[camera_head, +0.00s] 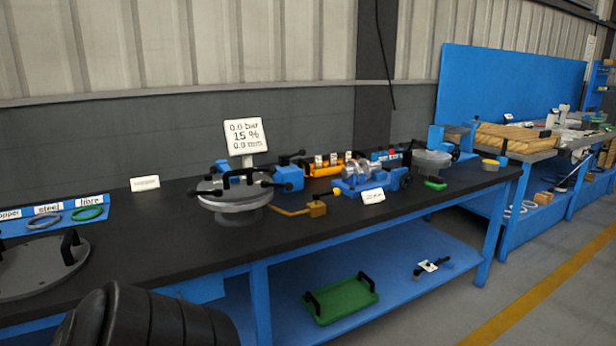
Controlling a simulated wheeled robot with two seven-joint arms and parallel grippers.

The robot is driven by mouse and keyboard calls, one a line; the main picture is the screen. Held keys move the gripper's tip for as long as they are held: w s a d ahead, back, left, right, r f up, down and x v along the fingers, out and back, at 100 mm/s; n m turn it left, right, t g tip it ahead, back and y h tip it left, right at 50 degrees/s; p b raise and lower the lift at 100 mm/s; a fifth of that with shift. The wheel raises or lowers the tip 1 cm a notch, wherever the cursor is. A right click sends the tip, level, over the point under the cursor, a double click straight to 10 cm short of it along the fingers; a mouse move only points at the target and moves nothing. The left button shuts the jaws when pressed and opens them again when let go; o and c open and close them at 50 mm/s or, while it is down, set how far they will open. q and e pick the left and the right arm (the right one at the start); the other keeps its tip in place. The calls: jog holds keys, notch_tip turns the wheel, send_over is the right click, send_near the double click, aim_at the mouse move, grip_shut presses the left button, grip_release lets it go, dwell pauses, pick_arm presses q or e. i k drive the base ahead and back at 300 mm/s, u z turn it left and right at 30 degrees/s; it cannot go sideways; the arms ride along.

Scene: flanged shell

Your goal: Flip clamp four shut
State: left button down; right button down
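The flanged shell (240,201) stands on the black bench top, a round grey vessel with a lid on it. A black handle (238,177) rises from the lid. Several black-handled clamps sit around the rim; one black lever (276,184) points right and another (198,192) points left. I cannot tell which clamp is number four, or which clamps are shut. A blue block (288,177) with a black handle stands right behind the shell. Neither gripper shows; only a black ribbed part, probably my own arm, fills the lower left.
A sign (245,137) reads 0.0 bar, 15 %, 0.0 mm. A grey round plate (40,268) with black handles lies at the left, near rings on a blue board (60,221). A green tray (341,300) sits below.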

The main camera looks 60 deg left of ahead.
aim_at(289, 187)
jog(key=u, duration=0.8)
jog(key=i, duration=1.6)
jog(key=u, duration=1.95)
jog(key=i, duration=0.45)
jog(key=u, duration=0.25)
